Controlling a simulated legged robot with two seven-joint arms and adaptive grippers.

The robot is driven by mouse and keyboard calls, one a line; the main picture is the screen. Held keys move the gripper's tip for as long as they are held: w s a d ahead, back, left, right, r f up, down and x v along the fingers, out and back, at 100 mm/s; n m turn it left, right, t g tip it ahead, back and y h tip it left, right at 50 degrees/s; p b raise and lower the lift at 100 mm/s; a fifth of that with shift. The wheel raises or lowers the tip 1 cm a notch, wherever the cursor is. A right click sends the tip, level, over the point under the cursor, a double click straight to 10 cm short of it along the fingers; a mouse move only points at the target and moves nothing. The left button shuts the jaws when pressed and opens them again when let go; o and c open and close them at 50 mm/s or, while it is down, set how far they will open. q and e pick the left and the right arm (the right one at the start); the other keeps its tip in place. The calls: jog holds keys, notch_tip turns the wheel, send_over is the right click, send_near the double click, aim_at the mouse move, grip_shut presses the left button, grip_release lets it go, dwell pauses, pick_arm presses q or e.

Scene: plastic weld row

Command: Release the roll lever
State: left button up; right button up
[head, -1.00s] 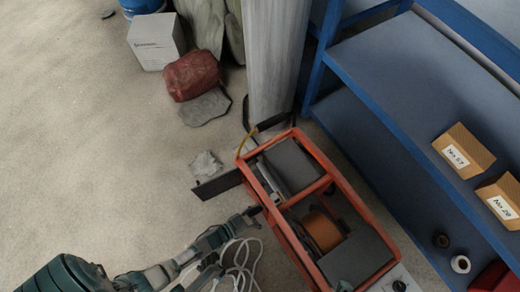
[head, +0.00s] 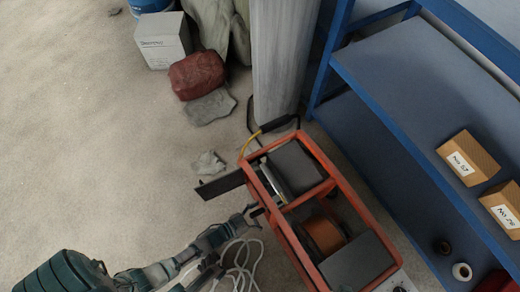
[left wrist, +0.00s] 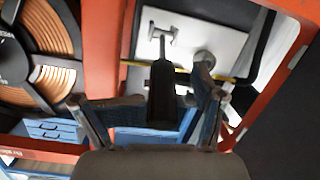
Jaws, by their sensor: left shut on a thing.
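The roll lever shows in the left wrist view as a dark handle (left wrist: 162,95) on a thin metal stem, in front of a pale plate. In the head view it is a small dark stub (head: 257,212) at the left side of an orange-framed machine (head: 283,225). My left gripper (head: 250,213) is at that side, shut on the lever. In the left wrist view its fingers (left wrist: 148,110) stand on either side of the handle; the exact contact is hard to see. My right gripper is out of view.
A copper-coloured roll (head: 323,236) sits inside the frame. A dark flat plate (head: 221,184) juts out left of the machine. White cables (head: 240,262) lie below my gripper. A blue shelf (head: 400,85) stands right, a column (head: 280,70) behind.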

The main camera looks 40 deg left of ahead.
pick_arm(q)
jog(key=shift+a, duration=0.5)
jog(key=v, duration=0.7)
jog(key=shift+s+d, duration=0.3)
jog(key=shift+s, duration=0.15)
